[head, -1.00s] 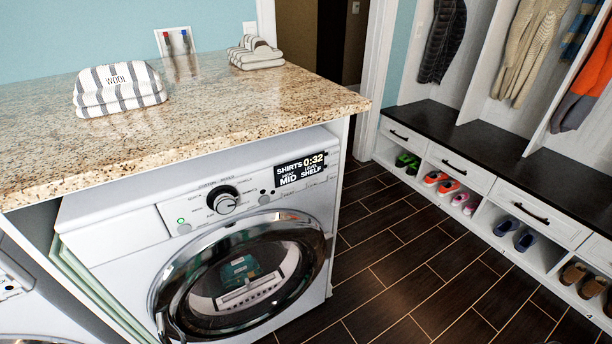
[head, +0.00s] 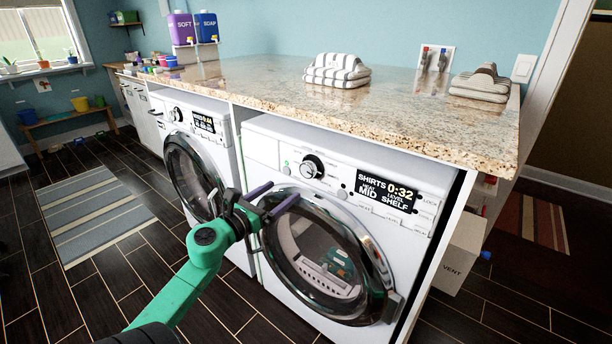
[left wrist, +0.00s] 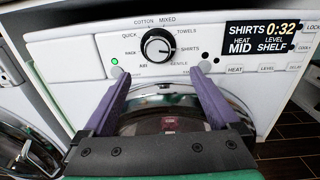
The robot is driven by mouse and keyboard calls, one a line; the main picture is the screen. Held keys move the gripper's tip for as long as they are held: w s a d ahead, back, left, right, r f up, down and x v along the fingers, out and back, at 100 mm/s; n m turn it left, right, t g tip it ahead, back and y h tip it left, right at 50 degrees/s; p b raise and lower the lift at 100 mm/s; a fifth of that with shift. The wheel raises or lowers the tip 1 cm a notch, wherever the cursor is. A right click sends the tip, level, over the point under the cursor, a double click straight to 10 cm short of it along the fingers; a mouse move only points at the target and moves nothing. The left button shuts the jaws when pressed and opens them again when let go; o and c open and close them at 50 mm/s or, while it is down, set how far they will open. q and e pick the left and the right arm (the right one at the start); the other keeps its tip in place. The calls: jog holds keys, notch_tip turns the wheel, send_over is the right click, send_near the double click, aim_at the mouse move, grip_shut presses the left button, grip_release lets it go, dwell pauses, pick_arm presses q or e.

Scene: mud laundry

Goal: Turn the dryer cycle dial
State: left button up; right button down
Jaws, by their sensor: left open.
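The dryer (head: 265,155) is the right-hand white machine under the counter, with its round door shut. Its cycle dial (head: 312,167) is a black knob with a silver face on the front panel. In the left wrist view the dial (left wrist: 158,46) sits ahead of and between my finger tips, with cycle names around it. The display (head: 387,192) reads SHIRTS 0:32, HEAT MID, LEVEL SHELF. My left gripper (head: 279,194) is open and empty, in front of the dryer, below and left of the dial in the head view. It appears apart from the dial. My right gripper is not in view.
A second front-loading machine (head: 190,140) stands left of the dryer. A box marked VENT (head: 458,255) stands right of the dryer. The dark floor in front is mostly clear.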

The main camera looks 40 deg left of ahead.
pick_arm(q)
send_near(306, 173)
jog(key=w, duration=0.9)
jog(key=shift+w+a+p, duration=0.15)
jog(key=shift+a+p, duration=0.15)
jog(key=shift+p, duration=0.1)
jog(key=c, duration=1.4)
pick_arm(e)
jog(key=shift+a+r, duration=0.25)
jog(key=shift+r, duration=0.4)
pick_arm(q)
jog(key=shift+n, duration=0.4)
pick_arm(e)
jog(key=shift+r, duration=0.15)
